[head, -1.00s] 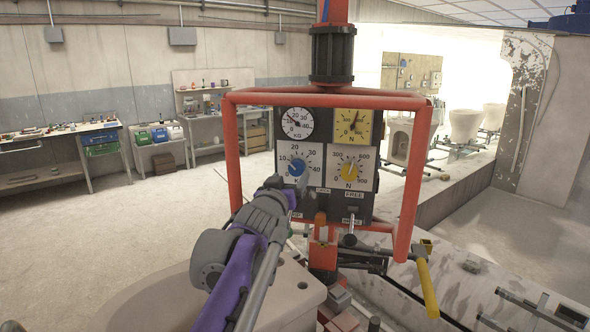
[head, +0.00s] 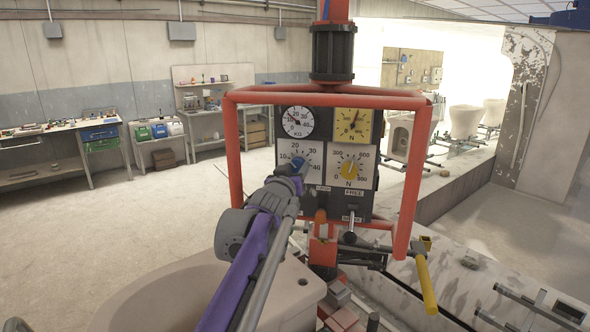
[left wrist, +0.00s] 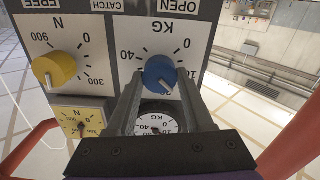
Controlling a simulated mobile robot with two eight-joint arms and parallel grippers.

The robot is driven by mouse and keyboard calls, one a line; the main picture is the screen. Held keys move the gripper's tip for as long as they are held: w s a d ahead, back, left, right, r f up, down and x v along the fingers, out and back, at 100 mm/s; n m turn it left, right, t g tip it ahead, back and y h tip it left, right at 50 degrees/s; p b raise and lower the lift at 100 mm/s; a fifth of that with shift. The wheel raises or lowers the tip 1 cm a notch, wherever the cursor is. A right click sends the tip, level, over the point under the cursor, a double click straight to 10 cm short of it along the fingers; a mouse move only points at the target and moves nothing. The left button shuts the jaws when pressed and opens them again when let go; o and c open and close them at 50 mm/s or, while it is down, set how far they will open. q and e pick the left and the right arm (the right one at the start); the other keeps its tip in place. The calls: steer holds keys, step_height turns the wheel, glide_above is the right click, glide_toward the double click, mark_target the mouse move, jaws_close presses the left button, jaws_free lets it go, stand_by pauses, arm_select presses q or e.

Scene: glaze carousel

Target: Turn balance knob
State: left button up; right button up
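The control panel (head: 326,190) hangs in a red tubular frame. Its blue knob (left wrist: 161,74) sits on a white KG scale, with its pointer mark facing the lower part of the knob in the left wrist view. In the head view, the blue knob (head: 298,162) is partly covered by my left gripper (head: 299,171). In the left wrist view, my left gripper (left wrist: 160,84) is open, with one finger on each side of the blue knob. I cannot tell whether the fingers touch it. My right gripper is not in view.
A yellow knob (head: 349,169) on an N scale is beside the blue one. A white KG gauge (head: 297,122) and a yellow N gauge (head: 352,126) are above. The red frame (head: 233,150) surrounds the panel. A lever (head: 350,228) and yellow handle (head: 427,285) are below.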

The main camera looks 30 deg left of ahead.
arm_select(q)
jaws_close()
steer(key=shift+r+m+p, duration=0.1)
steer(key=shift+m+p, duration=0.6)
steer(key=shift+m, duration=0.7)
steer(key=shift+m+p, duration=0.5)
steer(key=shift+m, duration=1)
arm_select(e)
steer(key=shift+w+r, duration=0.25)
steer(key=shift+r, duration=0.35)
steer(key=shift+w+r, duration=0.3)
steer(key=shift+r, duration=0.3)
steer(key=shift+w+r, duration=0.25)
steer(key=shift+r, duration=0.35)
arm_select(q)
steer(key=o, duration=0.8)
jaws_free()
steer(key=shift+c, duration=0.2)
